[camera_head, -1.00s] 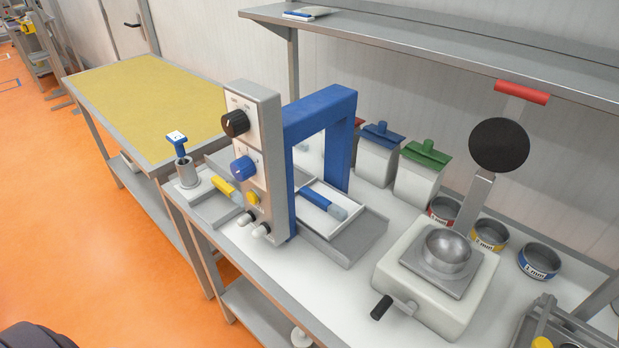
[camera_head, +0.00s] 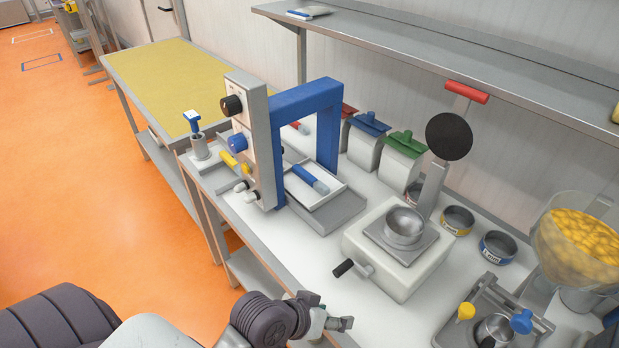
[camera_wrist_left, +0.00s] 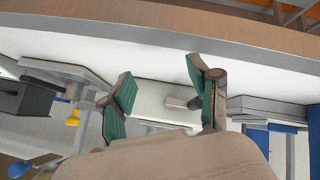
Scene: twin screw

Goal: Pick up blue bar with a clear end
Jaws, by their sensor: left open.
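The blue bar with a clear end (camera_head: 310,178) lies in a white tray (camera_head: 295,191) beside the blue arch of the grey machine. Its pale, see-through end points to the lower right. My left gripper (camera_head: 334,312) is at the bottom of the head view, by the table's front edge, well short of the bar and to its front. In the left wrist view its two green-padded fingers (camera_wrist_left: 160,84) are spread with nothing between them. I cannot make out the bar in the wrist view. My right gripper is not in view.
The grey machine with knobs and a blue arch (camera_head: 305,99) stands beside the tray. A white device with a metal bowl (camera_head: 404,226) and a black crank stands to the right. Lidded containers and tins line the back. The white tabletop in front of the tray is clear.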

